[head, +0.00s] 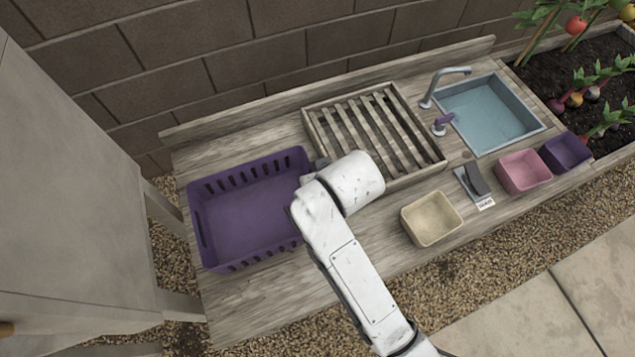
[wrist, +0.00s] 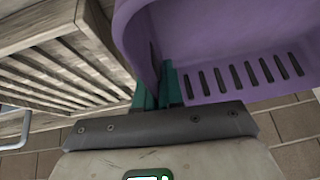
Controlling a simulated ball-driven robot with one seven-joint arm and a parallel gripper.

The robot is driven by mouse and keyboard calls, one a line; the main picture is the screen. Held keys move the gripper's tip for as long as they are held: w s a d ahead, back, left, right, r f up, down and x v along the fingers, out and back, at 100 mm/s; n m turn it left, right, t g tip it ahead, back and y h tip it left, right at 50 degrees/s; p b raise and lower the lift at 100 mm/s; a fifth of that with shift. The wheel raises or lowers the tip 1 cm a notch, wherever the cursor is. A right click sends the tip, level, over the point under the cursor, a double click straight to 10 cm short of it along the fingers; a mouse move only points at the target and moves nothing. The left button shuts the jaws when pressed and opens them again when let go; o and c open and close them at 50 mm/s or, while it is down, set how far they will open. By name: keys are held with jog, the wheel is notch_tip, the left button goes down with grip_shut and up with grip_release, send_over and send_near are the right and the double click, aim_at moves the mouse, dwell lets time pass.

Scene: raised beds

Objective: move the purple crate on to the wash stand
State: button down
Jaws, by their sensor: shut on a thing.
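The purple crate (head: 245,215) is empty and upright at the left end of the wooden wash stand (head: 375,240). I cannot tell whether its base touches the boards or is just above them. My gripper (head: 318,168) is at the crate's right wall, its fingers partly hidden by my wrist. In the wrist view, my gripper's green fingers (wrist: 158,86) are shut on the wall of the crate (wrist: 205,45), whose slotted side shows at the right.
A slatted wooden rack (head: 308,118) lies right of the crate. Further right are a beige tub (head: 432,218), a dark tool (head: 475,180) with a label, a sink (head: 488,112) with a tap (head: 445,74), a pink tub (head: 524,172) and a small purple tub (head: 567,152). A grey panel (head: 65,190) stands at left.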

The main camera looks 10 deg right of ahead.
jog(key=shift+w+d+f+p, duration=0.1)
jog(key=shift+w+f, duration=0.15)
jog(key=shift+f, duration=0.6)
jog(key=shift+w+d+f+p, duration=0.1)
jog(key=shift+w+f, duration=0.15)
jog(key=shift+f, duration=0.55)
jog(key=shift+w+d+f+p, duration=0.1)
jog(key=shift+w+f, duration=0.15)
jog(key=shift+f, duration=0.75)
jog(key=c, duration=1.3)
grip_release()
jog(key=shift+o, duration=0.2)
